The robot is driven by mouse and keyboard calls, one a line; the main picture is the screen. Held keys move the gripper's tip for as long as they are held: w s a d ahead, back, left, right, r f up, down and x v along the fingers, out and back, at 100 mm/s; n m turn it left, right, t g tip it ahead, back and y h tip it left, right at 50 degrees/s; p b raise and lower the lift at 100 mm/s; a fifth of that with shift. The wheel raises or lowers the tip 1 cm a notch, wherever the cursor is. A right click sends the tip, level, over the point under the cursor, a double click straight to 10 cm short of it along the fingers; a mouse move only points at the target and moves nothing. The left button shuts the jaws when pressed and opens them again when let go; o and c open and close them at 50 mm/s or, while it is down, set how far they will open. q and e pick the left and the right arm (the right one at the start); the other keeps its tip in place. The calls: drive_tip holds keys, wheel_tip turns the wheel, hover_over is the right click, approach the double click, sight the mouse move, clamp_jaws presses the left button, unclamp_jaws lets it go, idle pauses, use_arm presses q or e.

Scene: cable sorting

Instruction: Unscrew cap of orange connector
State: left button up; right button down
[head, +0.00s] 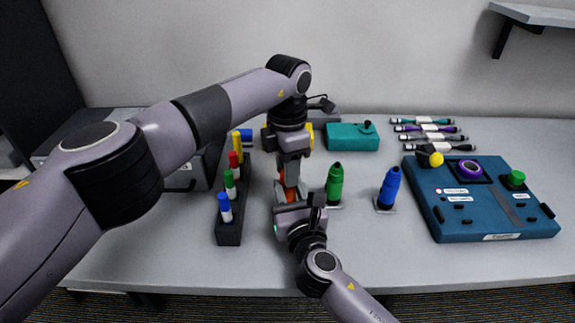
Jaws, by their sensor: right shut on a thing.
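The orange connector (289,195) stands upright left of the green connector (335,184), mostly covered by my two grippers. My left gripper (291,178) points down from above at its top. The picture does not show whether the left fingers are apart or closed around the cap, and the cap is hidden. My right gripper (291,203) comes in from the front, low down, and is shut on the orange connector's lower part.
A blue connector (389,187) stands right of the green one. A dark rack (229,232) with several coloured pieces stands at left. A blue panel (470,220), a teal box (352,138) and several cables (428,136) lie to the right. The front table is clear.

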use_arm(q)
clamp_jaws()
drive_tip(key=o, duration=0.8)
unclamp_jaws()
drive_tip(key=shift+r, duration=0.1)
wheel_tip(320, 180, up, 8)
drive_tip(key=shift+f, duration=0.25)
drive_tip(key=shift+c, duration=0.6)
wheel_tip(320, 180, down, 8)
drive_tip(key=shift+r, duration=0.15)
